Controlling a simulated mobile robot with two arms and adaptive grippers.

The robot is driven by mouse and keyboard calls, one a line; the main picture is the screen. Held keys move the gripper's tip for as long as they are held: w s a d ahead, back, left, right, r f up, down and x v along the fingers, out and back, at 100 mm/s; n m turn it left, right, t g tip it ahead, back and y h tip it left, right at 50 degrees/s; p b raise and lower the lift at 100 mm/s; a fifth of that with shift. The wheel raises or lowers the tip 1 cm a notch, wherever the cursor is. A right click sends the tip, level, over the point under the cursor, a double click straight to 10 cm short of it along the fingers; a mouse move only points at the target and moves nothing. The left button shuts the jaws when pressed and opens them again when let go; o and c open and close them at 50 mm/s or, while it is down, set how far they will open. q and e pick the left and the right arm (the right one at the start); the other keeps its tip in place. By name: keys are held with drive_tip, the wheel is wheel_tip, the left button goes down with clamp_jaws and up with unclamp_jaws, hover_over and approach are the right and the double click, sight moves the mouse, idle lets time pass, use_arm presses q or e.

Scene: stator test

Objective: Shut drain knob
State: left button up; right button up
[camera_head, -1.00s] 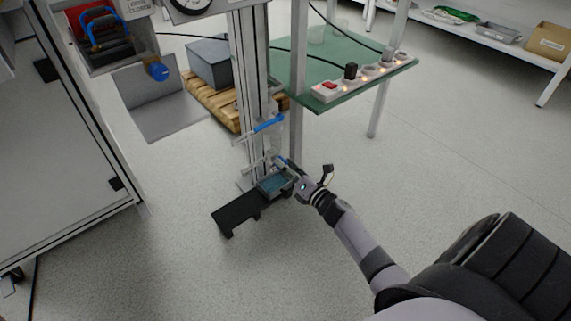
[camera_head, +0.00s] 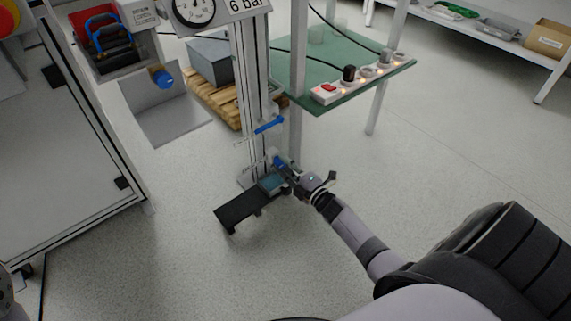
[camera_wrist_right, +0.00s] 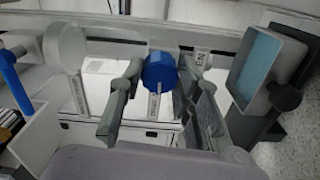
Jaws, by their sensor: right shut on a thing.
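The drain knob is a round blue knob (camera_wrist_right: 160,72), low on the upright frame, and it shows between my right gripper's fingers in the right wrist view. In the head view the blue knob (camera_head: 278,160) is small and partly covered. My right gripper (camera_head: 285,170) is at the foot of the frame. My left gripper is out of view.
A small tray with blue inside (camera_head: 271,183) sits on a black stand (camera_head: 240,208) beside the knob; the tray also shows in the wrist view (camera_wrist_right: 262,60). A blue lever (camera_head: 269,125) is above. A green table (camera_head: 330,58) stands behind right. Floor at front is clear.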

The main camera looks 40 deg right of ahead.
drive_tip(key=shift+m, duration=0.6)
drive_tip(key=o, duration=1.1)
drive_tip(key=shift+o, duration=0.2)
drive_tip(key=s+d, duration=0.1)
drive_tip(key=s, duration=1.1)
